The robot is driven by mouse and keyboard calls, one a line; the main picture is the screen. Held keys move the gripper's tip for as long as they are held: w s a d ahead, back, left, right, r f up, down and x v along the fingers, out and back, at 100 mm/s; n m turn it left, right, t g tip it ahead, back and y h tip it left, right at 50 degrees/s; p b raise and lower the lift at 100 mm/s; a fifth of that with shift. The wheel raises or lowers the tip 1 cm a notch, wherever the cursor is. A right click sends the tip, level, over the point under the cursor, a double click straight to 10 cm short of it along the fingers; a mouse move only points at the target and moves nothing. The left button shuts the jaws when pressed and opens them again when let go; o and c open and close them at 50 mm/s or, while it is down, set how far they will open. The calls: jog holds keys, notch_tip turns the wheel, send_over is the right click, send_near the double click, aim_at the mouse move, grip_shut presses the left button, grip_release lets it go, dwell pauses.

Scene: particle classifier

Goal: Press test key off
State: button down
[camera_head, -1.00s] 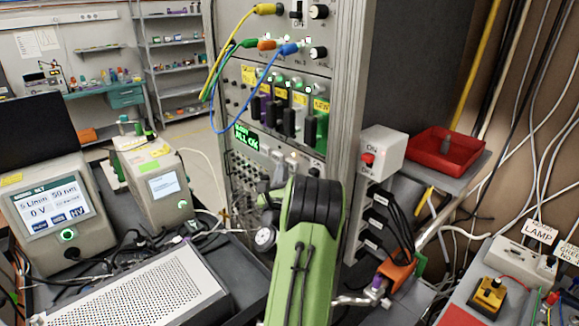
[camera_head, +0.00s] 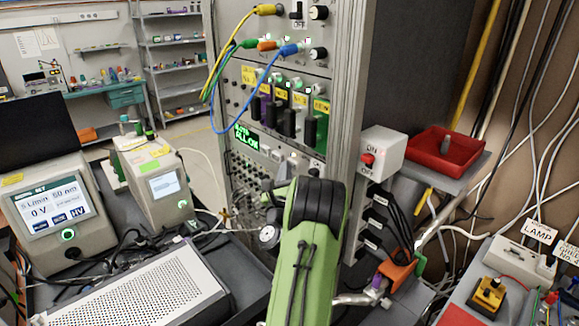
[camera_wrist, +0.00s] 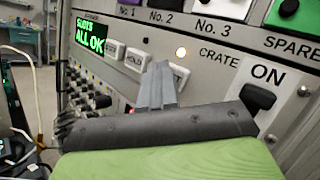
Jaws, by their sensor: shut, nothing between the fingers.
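My gripper (camera_wrist: 160,68) is shut and empty in the wrist view, its fingers pointing at the rack panel. A row of pale keys lies there: a left key (camera_wrist: 114,50), a middle key (camera_wrist: 137,60) and a right key (camera_wrist: 180,76) partly behind the fingers. Their lettering is too small to read surely, so I cannot tell which is the test key. The fingertips overlap the right key's left side; I cannot tell whether they touch it. A green display (camera_wrist: 89,36) reads "SLOTS ALL OK".
A "CRATE ON" label (camera_wrist: 265,75) is right of the keys. Coloured cables (camera_head: 232,65) hang across the upper rack. A white ON/OFF box (camera_head: 385,148) and red tray (camera_head: 440,150) stand to the right. Two instruments (camera_head: 50,205) (camera_head: 155,185) stand left.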

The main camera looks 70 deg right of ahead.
jog(key=shift+s+d, duration=0.2)
jog(key=shift+d, duration=0.05)
jog(key=shift+a, duration=0.1)
dwell(0.5)
jog(key=shift+w+a+b, duration=0.2)
jog(key=shift+w+a, duration=0.1)
jog(key=shift+a, duration=0.2)
jog(key=shift+w+a+b, duration=0.2)
jog(key=shift+w+a, duration=0.1)
jog(key=shift+a, duration=0.2)
jog(key=shift+w+a+b, duration=0.2)
jog(key=shift+w+a, duration=0.2)
jog(key=shift+a, duration=0.35)
jog(key=shift+w+a+b, duration=0.2)
jog(key=shift+w+a, duration=0.15)
jog(key=shift+a, duration=0.4)
jog(key=shift+w+a+b, duration=0.2)
jog(key=shift+w+a, duration=0.2)
jog(key=shift+a, duration=0.35)
